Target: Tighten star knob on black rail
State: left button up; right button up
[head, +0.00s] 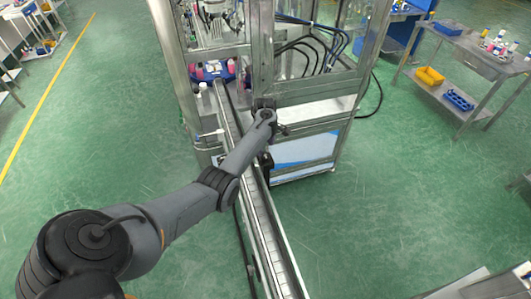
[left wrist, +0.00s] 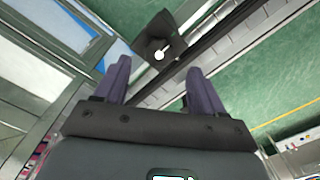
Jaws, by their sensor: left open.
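In the left wrist view my left gripper (left wrist: 158,70) is open, its two dark fingers apart and nothing between them. Beyond the fingertips is a black bracket-like piece (left wrist: 152,34) with a small bright round-headed part (left wrist: 160,53) on it. I cannot make out a star shape there, so I cannot tell if this is the knob. A long black rail (left wrist: 205,36) runs diagonally beside it. In the head view my left arm reaches over the conveyor (head: 262,222) to the machine's front, and the fingers are hard to make out. My right gripper is in neither view.
The machine's metal frame (head: 262,50) stands just beyond my left gripper. Pink-topped items sit in a blue holder (head: 214,70) at the conveyor's far end. A cart with a yellow bin (head: 430,76) stands at the right.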

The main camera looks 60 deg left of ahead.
aim_at(265, 155)
pick_arm(q)
jog(key=shift+f, duration=2.45)
jog(key=c, duration=1.1)
jog(key=shift+o, duration=0.2)
